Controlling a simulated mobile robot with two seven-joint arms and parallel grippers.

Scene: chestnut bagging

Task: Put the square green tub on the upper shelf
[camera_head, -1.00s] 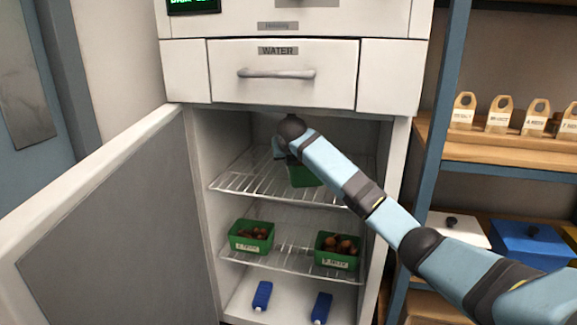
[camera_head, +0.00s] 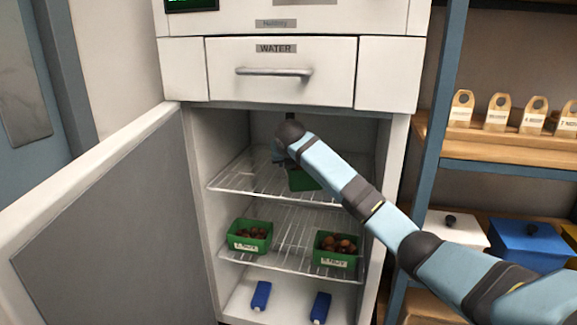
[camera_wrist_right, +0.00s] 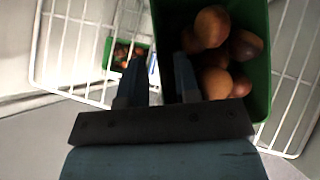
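The square green tub (camera_head: 303,180) stands at the upper wire shelf (camera_head: 240,181) inside the open cabinet, partly hidden behind my right arm. In the right wrist view the green tub (camera_wrist_right: 259,85) holds several chestnuts. My right gripper (camera_wrist_right: 160,65) has one finger outside the tub's left wall and one on the chestnut side. A light gap shows between the fingers beside the wall, so it looks slightly open. In the head view its fingers are hidden at the shelf. Whether the tub's base rests on the wires is hidden. My left gripper is not in view.
Two labelled green tubs of chestnuts, left (camera_head: 250,236) and right (camera_head: 336,250), stand on the lower wire shelf. Two blue objects lie on the cabinet floor (camera_head: 288,300). The open door (camera_head: 110,220) is at left. A side rack (camera_head: 500,150) stands at right.

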